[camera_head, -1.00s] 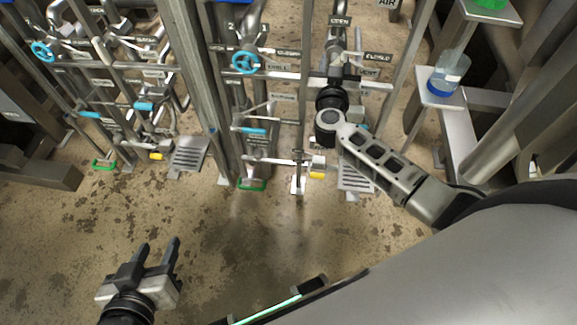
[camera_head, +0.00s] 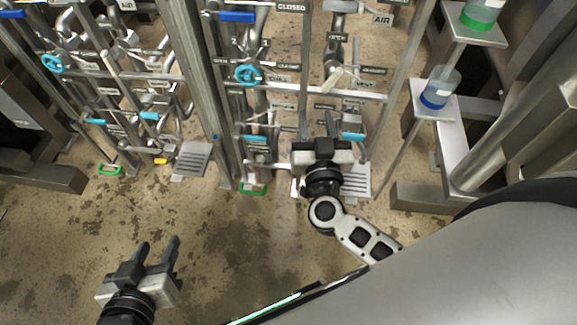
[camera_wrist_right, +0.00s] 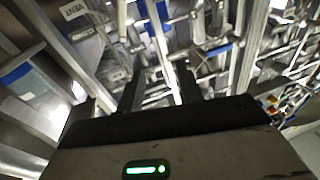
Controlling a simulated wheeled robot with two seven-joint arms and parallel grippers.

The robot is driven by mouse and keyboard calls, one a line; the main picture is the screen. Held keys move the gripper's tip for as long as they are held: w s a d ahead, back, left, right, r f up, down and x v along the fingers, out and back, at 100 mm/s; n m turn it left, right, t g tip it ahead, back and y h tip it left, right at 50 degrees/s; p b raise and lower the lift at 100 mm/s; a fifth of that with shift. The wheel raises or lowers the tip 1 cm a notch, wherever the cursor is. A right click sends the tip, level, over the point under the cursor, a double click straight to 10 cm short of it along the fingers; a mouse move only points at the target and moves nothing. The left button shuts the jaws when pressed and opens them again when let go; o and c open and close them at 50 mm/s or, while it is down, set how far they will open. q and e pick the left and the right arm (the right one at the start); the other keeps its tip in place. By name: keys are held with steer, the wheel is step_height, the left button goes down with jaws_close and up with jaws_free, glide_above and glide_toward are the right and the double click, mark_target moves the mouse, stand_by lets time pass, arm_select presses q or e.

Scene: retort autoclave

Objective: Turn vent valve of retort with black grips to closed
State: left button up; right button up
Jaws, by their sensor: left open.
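A pale cream lever (camera_head: 333,77) sits on the right-hand pipe stand, between small OPEN and CLOSED plates, and is tilted. A small plate (camera_head: 362,85) below it is too small to read for certain; a VENT plate (camera_wrist_right: 78,9) shows at the upper left of the right wrist view. I cannot make out black grips. My right gripper (camera_head: 319,122) is in front of the stand, below the lever in the picture; its fingers are apart and empty, as the right wrist view (camera_wrist_right: 158,85) also shows. My left gripper (camera_head: 156,245) is open and empty over the floor, away from the pipes.
A blue handwheel (camera_head: 248,74) and blue levers (camera_head: 353,136) share the stand. A similar stand with a blue wheel (camera_head: 52,63) is at left, past a metal post (camera_head: 190,85). Bottles (camera_head: 441,88) stand on shelves at right. The front floor is clear.

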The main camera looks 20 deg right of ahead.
steer(key=s+a+r+n+y+p, duration=0.3)
steer(key=a+r+n+y+p, duration=0.15)
steer(key=a+y, duration=0.35)
steer(key=s+a+f+n+g+y+p, duration=0.1)
steer(key=s+f+n+g+y+p, duration=0.2)
steer(key=s+f+g, duration=0.2)
steer(key=shift+s+a, duration=0.3)
steer(key=shift+a, duration=0.1)
steer(key=shift+f, duration=0.1)
